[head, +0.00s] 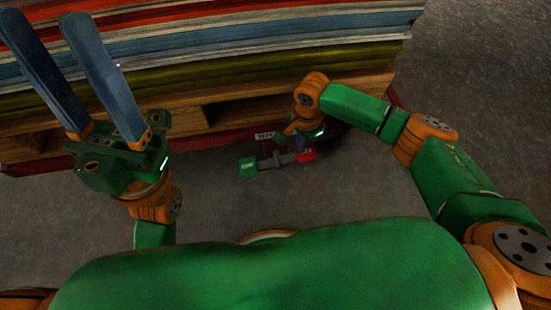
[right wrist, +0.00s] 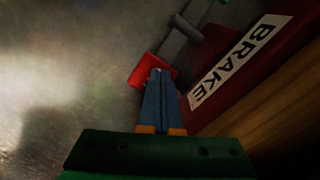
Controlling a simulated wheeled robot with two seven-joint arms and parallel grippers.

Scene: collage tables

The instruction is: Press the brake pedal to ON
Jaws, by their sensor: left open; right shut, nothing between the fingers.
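The brake pedal is a grey rocking bar (head: 278,161) near the floor, with a green pad (head: 248,166) at its left end and a red pad (head: 307,155) at its right end. Both pads carry white marks too small to read surely. In the right wrist view the red pad (right wrist: 152,66) is at my right gripper's fingertips (right wrist: 158,72). The blue fingers are shut and cover part of it; I cannot tell whether they touch. The grey bar (right wrist: 172,44) runs up from it. My left gripper (head: 50,45) is open and empty, raised at the upper left, far from the pedal.
A white BRAKE label (right wrist: 240,62) is on the dark red base edge (right wrist: 212,45) beside the pedal. Above it are a wooden pallet (head: 245,105) and a stack of coloured boards (head: 250,45). The grey floor (head: 215,200) around the pedal is clear.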

